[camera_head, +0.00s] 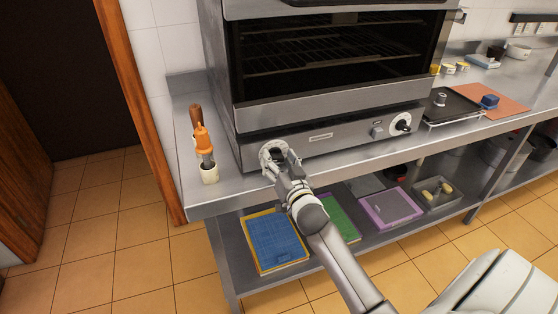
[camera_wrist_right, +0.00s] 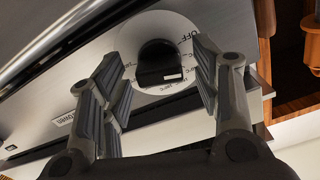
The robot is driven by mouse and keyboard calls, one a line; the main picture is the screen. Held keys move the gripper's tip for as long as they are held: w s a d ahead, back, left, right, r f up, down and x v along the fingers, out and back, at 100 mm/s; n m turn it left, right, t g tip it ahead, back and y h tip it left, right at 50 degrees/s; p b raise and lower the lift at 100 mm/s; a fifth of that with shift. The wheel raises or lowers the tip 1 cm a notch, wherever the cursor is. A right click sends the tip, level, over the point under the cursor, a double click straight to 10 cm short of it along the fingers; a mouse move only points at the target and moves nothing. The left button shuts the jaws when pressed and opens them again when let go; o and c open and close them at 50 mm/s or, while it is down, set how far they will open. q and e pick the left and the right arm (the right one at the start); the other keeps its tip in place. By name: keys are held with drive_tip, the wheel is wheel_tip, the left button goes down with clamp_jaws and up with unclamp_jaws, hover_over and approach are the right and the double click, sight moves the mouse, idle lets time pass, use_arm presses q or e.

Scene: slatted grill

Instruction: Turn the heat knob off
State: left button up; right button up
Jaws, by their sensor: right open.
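The grill (camera_head: 330,125) is a steel oven-like unit on a metal counter. Its left heat knob shows in the right wrist view as a black knob (camera_wrist_right: 158,62) on a white round dial with "OFF" printed on it. In the head view my right gripper (camera_head: 278,158) is at that dial and hides most of the knob. In the wrist view the fingers of my right gripper (camera_wrist_right: 160,75) are open, one on each side of the knob, with gaps visible between them and it. A second knob (camera_head: 402,123) is at the right of the front panel. My left gripper is not in view.
A small switch (camera_head: 377,132) sits beside the right knob. An orange-topped bottle (camera_head: 205,148) stands on the counter left of the grill. A black tray (camera_head: 450,107) lies to the right. Cutting boards, including a blue one (camera_head: 274,240), lie on the lower shelf.

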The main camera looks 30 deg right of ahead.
drive_tip(key=shift+c, duration=0.5)
drive_tip(key=c, duration=0.9)
drive_tip(key=shift+n, duration=0.3)
drive_tip(key=shift+n+p, duration=0.4)
drive_tip(key=shift+n, duration=0.6)
drive_tip(key=shift+n+p, duration=0.3)
drive_tip(key=shift+n, duration=1.3)
